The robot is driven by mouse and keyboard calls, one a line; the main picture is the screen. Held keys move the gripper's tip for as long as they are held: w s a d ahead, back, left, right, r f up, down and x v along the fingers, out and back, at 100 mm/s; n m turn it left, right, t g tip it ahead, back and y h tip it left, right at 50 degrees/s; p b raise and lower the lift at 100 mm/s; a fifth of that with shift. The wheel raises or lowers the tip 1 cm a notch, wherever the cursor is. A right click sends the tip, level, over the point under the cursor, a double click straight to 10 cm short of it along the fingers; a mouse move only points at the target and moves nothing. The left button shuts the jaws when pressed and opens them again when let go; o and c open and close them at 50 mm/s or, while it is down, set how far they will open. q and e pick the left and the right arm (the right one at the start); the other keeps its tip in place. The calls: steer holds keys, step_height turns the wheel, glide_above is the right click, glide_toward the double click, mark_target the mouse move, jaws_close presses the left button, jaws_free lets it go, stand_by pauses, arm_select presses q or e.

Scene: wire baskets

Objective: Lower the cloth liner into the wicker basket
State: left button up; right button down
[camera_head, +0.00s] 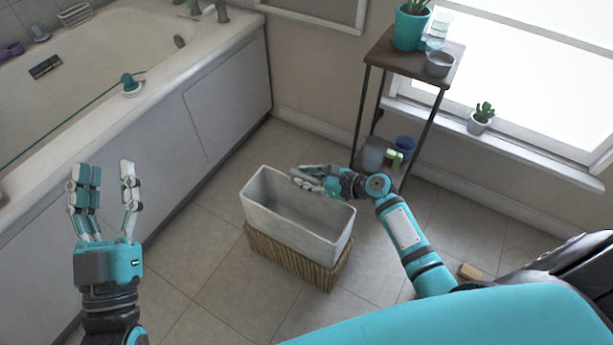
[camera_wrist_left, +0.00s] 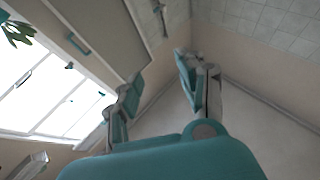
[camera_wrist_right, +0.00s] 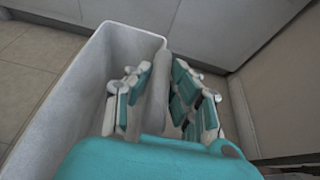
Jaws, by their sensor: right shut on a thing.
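The cloth liner (camera_head: 266,212) is a pale grey, open-topped rectangular box. It stands above the brown wicker basket (camera_head: 290,264), its lower part inside or just at the basket's rim; the exact depth is hidden. My right gripper (camera_head: 308,181) is at the liner's far rim. In the right wrist view my right gripper (camera_wrist_right: 158,95) has its fingers on both sides of the liner's wall (camera_wrist_right: 135,42), shut on it. My left gripper (camera_head: 107,185) is raised at the left, open and empty, away from the basket; its spread fingers (camera_wrist_left: 160,95) also show in the left wrist view.
A bathtub (camera_head: 215,110) runs along the left. A narrow shelf stand (camera_head: 440,62) with a potted plant (camera_head: 411,25) and cups stands behind the basket to the right. A small tan block (camera_head: 470,271) lies on the floor. The tiled floor (camera_head: 215,250) left of the basket is clear.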

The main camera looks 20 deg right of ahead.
steer(key=shift+f+b, duration=0.35)
steer(key=shift+f, duration=0.7)
arm_select(q)
steer(key=s+r+t, duration=0.1)
steer(key=s+r, duration=0.1)
steer(key=s+r+t+h, duration=0.1)
steer(key=r+t, duration=0.1)
steer(key=shift+s+a+r+t, duration=0.15)
steer(key=shift+s+r+t, duration=0.05)
steer(key=shift+s+t, duration=0.15)
steer(key=shift+r, duration=0.1)
steer(key=shift+r, duration=0.2)
